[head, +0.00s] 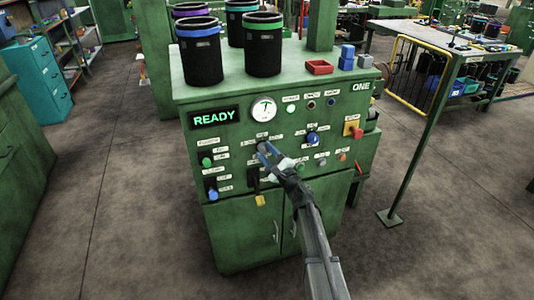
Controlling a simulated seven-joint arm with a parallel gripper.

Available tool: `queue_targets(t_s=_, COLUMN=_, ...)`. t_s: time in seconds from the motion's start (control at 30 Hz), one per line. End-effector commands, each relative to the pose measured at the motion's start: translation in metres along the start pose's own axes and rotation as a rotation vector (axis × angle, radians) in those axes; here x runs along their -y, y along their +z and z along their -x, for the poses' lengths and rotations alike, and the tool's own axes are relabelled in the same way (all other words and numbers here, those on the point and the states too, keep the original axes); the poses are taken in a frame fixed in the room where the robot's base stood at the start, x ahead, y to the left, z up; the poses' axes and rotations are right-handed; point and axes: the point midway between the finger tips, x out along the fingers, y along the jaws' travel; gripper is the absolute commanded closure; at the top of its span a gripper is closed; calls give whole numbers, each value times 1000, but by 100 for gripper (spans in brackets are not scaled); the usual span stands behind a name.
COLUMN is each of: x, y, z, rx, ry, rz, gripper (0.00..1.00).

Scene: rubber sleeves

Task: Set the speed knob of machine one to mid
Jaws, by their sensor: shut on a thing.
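Machine one (235,240) is a green cabinet marked "ONE", with a display (214,118) reading "READY". My gripper (264,149) reaches up from the lower right to the middle of the front panel. Its fingers are shut on a small control there, which looks like a knob and is mostly hidden by the fingers. The knob's setting cannot be read. A blue-capped knob (312,138) sits to the right of my gripper, apart from it. The small labels are too blurred to tell which knob is the speed knob.
A round gauge (263,108) is above my gripper. Green (207,162) and blue (213,194) controls are at the left, and a red switch (354,130) on yellow at the right. Black sleeves (263,50) and a red tray (319,67) stand on top. A yellow tag (260,200) hangs below.

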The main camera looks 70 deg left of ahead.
Motion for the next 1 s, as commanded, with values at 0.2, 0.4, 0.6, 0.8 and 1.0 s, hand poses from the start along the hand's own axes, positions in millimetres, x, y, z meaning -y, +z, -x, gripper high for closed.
queue_targets(t_s=0.2, x=-1, y=0, z=0, rx=-1, ry=-40, rz=-97, gripper=87)
queue_targets(t_s=0.4, x=-1, y=0, z=0, rx=-1, ry=-59, rz=-142, gripper=87)
queue_targets(t_s=0.6, x=-1, y=0, z=0, rx=-1, ry=-65, rz=-156, gripper=87)
queue_targets(t_s=0.8, x=-1, y=0, z=0, rx=-1, ry=-65, rz=-156, gripper=87)
queue_targets(t_s=1.0, x=-1, y=0, z=0, rx=-1, ry=-65, rz=-155, gripper=46)
